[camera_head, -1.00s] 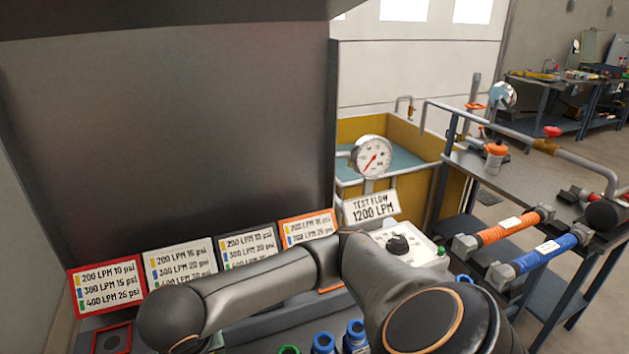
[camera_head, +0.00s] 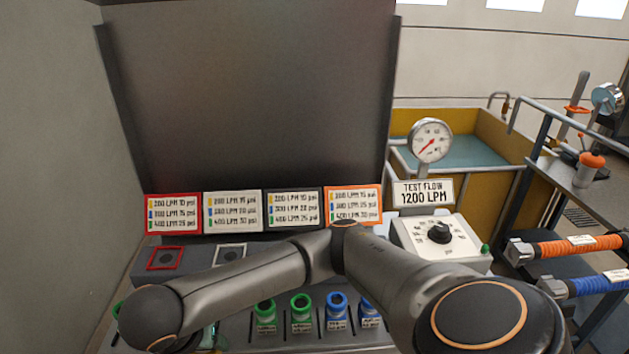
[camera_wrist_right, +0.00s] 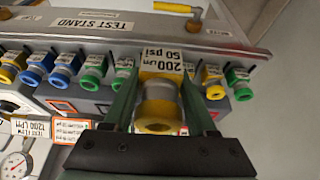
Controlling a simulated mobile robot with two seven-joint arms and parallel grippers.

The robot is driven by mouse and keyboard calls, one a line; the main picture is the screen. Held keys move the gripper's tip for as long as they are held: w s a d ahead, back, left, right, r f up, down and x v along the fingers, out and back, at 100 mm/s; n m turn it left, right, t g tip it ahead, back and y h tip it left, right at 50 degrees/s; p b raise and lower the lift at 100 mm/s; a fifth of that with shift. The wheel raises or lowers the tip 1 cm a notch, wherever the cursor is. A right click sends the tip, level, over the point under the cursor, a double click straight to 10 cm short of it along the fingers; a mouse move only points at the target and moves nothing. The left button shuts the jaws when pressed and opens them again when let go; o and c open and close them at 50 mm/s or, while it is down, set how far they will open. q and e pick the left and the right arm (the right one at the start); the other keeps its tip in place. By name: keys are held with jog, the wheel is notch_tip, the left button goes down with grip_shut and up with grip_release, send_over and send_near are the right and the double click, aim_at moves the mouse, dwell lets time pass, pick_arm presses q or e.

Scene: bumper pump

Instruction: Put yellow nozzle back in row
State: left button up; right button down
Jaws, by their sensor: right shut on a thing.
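In the right wrist view, my right gripper (camera_wrist_right: 158,86) is shut on a yellow nozzle (camera_wrist_right: 158,112) with a grey middle band. Row nozzles stand both sides: a green one (camera_wrist_right: 92,70) left, another yellow one (camera_wrist_right: 213,82) right. In the head view, my right arm crosses leftward over the row, hiding the gripper and held nozzle. Green (camera_head: 300,302) and blue (camera_head: 337,303) nozzles show below it.
Sign cards, including a red-framed one (camera_head: 173,214) and an orange-framed one (camera_head: 354,205), stand behind the row. A control box with a black knob (camera_head: 438,233) and a gauge (camera_head: 430,140) are to the right. A grey wall (camera_head: 50,150) is close on the left.

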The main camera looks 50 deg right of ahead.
jog(key=shift+f, duration=0.1)
jog(key=w+d+f+b, duration=0.1)
jog(key=w+d+f, duration=0.1)
jog(key=d, duration=0.1)
jog(key=w+d+f+b, duration=0.1)
jog(key=w+d+f, duration=0.2)
jog(key=w+d+f+b, duration=0.1)
jog(key=w+d+f, duration=0.1)
jog(key=d+f, duration=0.1)
jog(key=shift+w+d, duration=0.35)
jog(key=shift+d, duration=0.1)
jog(key=shift+w+d+f, duration=0.3)
jog(key=shift+f, duration=0.2)
jog(key=x, duration=0.3)
jog(key=shift+s+a+f+b, duration=0.15)
jog(key=shift+s+f+b, duration=0.05)
jog(key=shift+b, duration=0.1)
jog(key=shift+f, duration=0.3)
jog(key=shift+f, duration=0.1)
